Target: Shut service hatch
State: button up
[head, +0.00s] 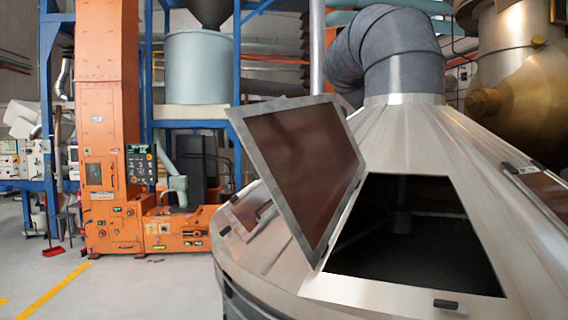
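The service hatch (300,160) is a flat panel with a light metal frame and a reddish-brown middle. It stands open, tilted up along the left edge of a dark opening (415,240) in the sloped, silvery conical cover (400,130). The inside of the opening is mostly black, with a faint grey shape in it. A small dark latch or handle (446,304) sits on the cover below the opening's lower edge. My gripper is not in view.
A grey ribbed duct (400,50) rises from the cover's top. Other closed panels (545,185) lie on the cover at right and left. An orange bucket elevator (105,130) stands at the back left. Grey floor (150,290) with yellow lines is clear at lower left.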

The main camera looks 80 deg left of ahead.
aim_at(311, 151)
jog(key=k+j+u, duration=0.1)
jog(key=j, duration=0.3)
jog(key=k+j+u, duration=0.1)
jog(key=k+j, duration=0.15)
jog(key=j, duration=0.2)
jog(key=k+j, duration=0.15)
jog(key=j, duration=0.3)
jog(key=k+j+u, duration=0.15)
jog(key=j, duration=0.25)
jog(key=k+j+u, duration=0.1)
jog(key=j, duration=0.4)
jog(key=k+j+u, duration=0.1)
jog(key=j, duration=0.35)
jog(key=k+j, duration=0.2)
jog(key=j, duration=0.3)
jog(key=k+j+u, duration=0.15)
jog(key=j, duration=0.3)
jog(key=i, duration=0.05)
